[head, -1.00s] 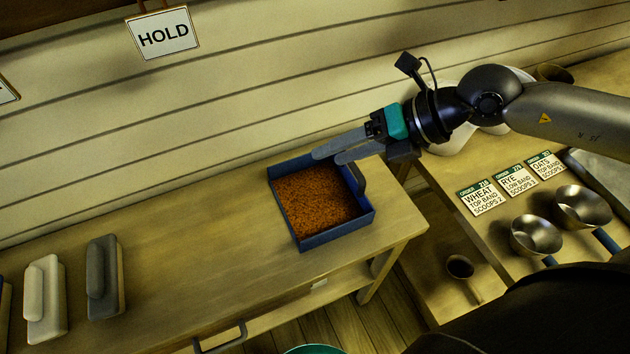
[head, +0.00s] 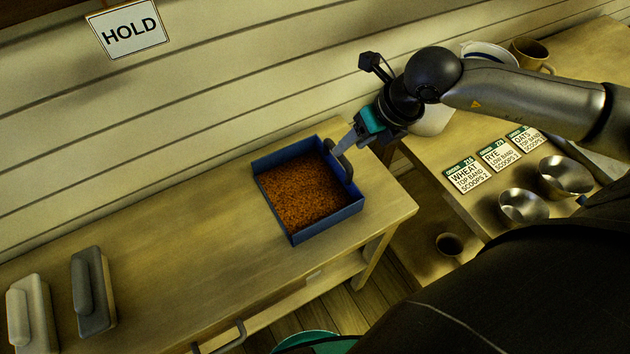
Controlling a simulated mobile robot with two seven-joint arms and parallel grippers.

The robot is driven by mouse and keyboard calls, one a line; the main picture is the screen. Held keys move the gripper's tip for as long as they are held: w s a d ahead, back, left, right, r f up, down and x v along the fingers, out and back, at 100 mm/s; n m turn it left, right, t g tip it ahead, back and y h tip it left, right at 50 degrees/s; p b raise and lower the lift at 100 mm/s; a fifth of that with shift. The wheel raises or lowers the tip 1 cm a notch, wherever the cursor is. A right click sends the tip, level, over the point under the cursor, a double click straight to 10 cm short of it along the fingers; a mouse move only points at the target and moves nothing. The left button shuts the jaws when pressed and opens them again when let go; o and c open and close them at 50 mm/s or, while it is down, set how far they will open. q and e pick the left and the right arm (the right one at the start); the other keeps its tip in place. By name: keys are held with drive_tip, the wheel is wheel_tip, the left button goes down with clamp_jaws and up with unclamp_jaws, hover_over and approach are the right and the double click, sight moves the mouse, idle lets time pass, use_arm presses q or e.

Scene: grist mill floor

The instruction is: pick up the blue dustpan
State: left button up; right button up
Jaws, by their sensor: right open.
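The blue dustpan (head: 328,222) looks like a shallow, square, open-topped pan on the wooden bench and is filled with reddish-brown grain (head: 300,192). Its dark handle (head: 341,163) stands on its right side. My right gripper (head: 344,144) is open at the upper end of this handle, reaching in from the upper right. The fingertips overlap the handle in the picture, and I cannot tell whether both fingers straddle it or touch it. My left gripper is out of view.
A grey block-shaped brush (head: 92,290) and a cream one (head: 31,315) lie at the bench's left. A HOLD sign (head: 130,30) hangs on the wall. The bench between brushes and dustpan is clear.

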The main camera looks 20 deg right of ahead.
drive_tip(key=shift+w+d+b+x, duration=0.1)
drive_tip(key=shift+b+x, duration=0.05)
drive_tip(key=shift+x, duration=1.1)
drive_tip(key=shift+w+d+b+x, duration=0.1)
drive_tip(key=shift+d+x, duration=0.05)
drive_tip(key=shift+x, duration=1.15)
drive_tip(key=shift+w+d+b+x, duration=0.1)
drive_tip(key=shift+b+x, duration=0.05)
drive_tip(key=shift+x, duration=1.1)
clamp_jaws()
drive_tip(key=shift+r, duration=0.1)
